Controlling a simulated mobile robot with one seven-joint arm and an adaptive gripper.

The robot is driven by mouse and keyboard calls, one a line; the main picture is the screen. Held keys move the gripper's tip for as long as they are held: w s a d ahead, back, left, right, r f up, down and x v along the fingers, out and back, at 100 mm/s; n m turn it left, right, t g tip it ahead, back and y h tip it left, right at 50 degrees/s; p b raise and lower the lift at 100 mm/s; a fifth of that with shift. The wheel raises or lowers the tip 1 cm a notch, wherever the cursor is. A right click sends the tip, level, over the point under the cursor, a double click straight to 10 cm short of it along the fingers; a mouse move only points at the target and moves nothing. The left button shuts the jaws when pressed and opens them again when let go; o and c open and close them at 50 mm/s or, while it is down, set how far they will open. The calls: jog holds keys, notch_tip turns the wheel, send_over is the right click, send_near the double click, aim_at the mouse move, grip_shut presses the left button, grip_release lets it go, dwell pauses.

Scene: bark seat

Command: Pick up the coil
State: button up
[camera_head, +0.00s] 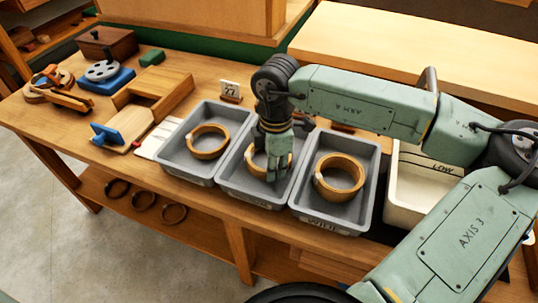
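Three tan ring-shaped coils lie in three grey trays on the wooden bench. The left coil (207,141) is in the left tray (176,158). The middle coil (257,165) is in the middle tray (228,183), partly hidden behind my gripper. The right coil (339,177) is in the right tray (366,205) and looks thicker. My gripper (277,175) points down into the middle tray, over or at the right part of the middle coil. Its fingertips are hard to make out, so I cannot tell whether it touches or grips the coil.
A white bin (408,215) marked LOW stands right of the trays, under my arm. A small card stand (230,91) is behind the trays. A wooden fixture (155,95), blue-based tool (105,75) and dark box (106,42) occupy the left bench.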

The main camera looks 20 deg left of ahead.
grip_shut()
jog(key=shift+r, duration=0.1)
